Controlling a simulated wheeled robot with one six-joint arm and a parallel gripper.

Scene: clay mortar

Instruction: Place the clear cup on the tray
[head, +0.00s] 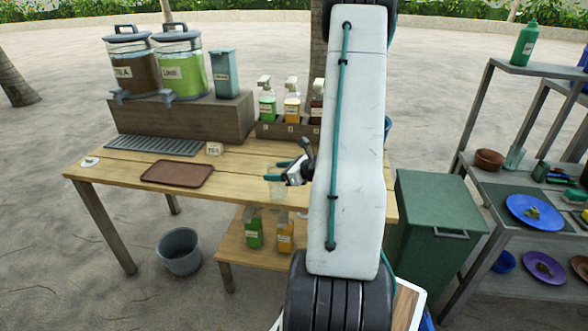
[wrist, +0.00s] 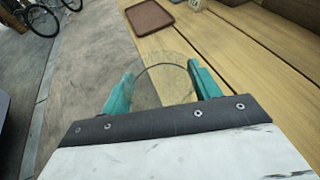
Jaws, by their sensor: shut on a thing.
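My gripper (head: 275,171) is shut on the clear cup (head: 278,189), with its teal fingers on either side of it. In the head view the cup is faint and hangs below the fingers near the front edge of the table. In the wrist view the clear cup (wrist: 162,88) shows its round rim between the two fingertips (wrist: 160,80). The brown tray (head: 177,173) lies flat and empty on the table, left of my gripper. It also shows at the top of the wrist view (wrist: 150,18).
The wooden table (head: 235,172) is clear between cup and tray. Behind stand two drink dispensers (head: 179,70) on a riser (head: 180,118), a grey slatted drip tray (head: 160,146), a small tea label (head: 214,148) and pump bottles (head: 291,105). A green bin (head: 436,225) stands right.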

